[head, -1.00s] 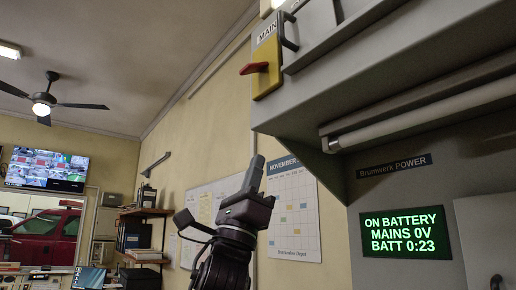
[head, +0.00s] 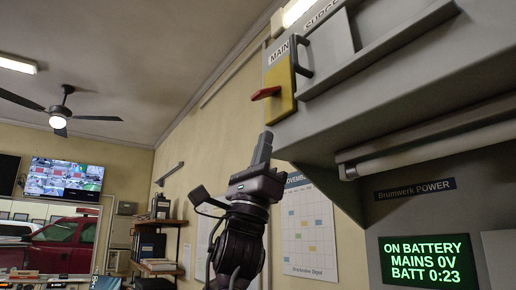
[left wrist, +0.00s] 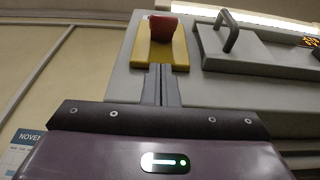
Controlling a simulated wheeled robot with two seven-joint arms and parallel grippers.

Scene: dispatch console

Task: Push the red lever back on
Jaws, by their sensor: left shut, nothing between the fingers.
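The red lever (head: 266,93) sticks out from a yellow plate (head: 281,88) marked MAIN on the grey overhead cabinet. In the left wrist view the red lever (left wrist: 163,28) shows end-on at the top of the yellow plate (left wrist: 152,53). My left gripper (head: 265,136) points up, shut and empty, below the lever and apart from it in the head view. In the left wrist view its fingers (left wrist: 162,72) lie together, their tips in line with the lower part of the plate; I cannot tell whether they touch it. My right gripper is out of view.
A dark handle (head: 303,56) on a grey cover stands just right of the yellow plate. A pale tube (head: 430,145) runs under the cabinet. A green screen (head: 426,261) reads ON BATTERY, MAINS 0V, BATT 0:23. A wall calendar (head: 309,232) hangs behind my arm.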

